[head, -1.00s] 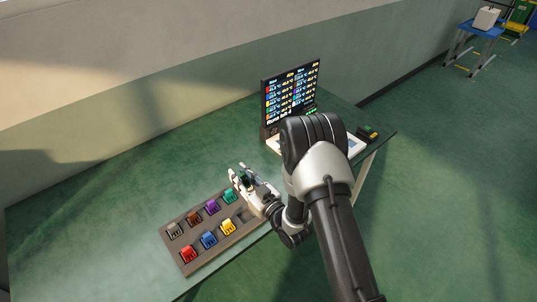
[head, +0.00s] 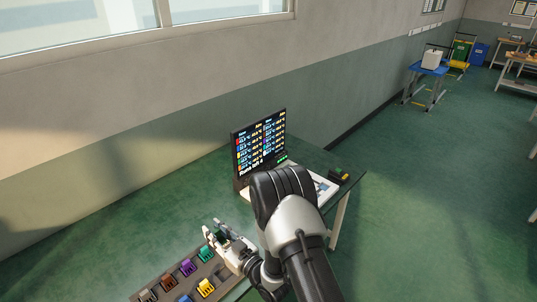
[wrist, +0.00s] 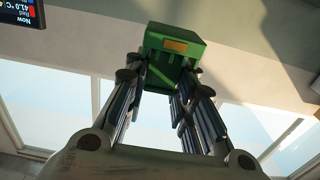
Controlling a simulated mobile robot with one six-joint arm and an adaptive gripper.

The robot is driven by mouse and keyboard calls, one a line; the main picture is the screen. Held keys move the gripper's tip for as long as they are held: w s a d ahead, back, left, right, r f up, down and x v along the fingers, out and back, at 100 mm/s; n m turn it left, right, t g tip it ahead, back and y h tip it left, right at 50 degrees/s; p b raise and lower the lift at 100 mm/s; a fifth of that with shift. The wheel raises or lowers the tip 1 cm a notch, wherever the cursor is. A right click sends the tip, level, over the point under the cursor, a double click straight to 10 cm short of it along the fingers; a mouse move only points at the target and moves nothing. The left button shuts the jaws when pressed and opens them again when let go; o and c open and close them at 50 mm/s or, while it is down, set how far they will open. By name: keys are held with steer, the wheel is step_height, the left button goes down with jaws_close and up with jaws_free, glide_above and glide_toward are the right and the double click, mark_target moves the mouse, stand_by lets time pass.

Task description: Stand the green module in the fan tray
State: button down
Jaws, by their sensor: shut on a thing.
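My gripper (head: 216,231) is shut on the green module (wrist: 172,45). In the wrist view the module sits between the fingertips, with a small orange-brown label on its face, clear of any surface there. In the head view the gripper is above the table beside a brown-grey tray (head: 222,277); the held module is small and mostly hidden by the fingers. A teal-green module (head: 206,254) stands in that tray, with purple (head: 187,267), yellow (head: 206,287) and other coloured modules. I cannot tell which thing is the fan tray.
A black monitor (head: 258,143) with coloured readings stands on the green table (head: 150,238) behind my arm; its corner shows in the wrist view (wrist: 22,12). A pale unit (head: 322,188) and a black-and-yellow item (head: 340,176) lie right of it. The table's left part is bare.

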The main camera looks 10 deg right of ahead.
steer(key=d+r+m+t+h+b, duration=0.3)
steer(key=d+r+m+h, duration=0.3)
steer(key=d+r+h, duration=0.4)
steer(key=d+r+b, duration=0.1)
steer(key=d+r, duration=0.4)
steer(key=d, duration=0.2)
steer(key=shift+r+m, duration=0.4)
steer(key=shift+s, duration=0.2)
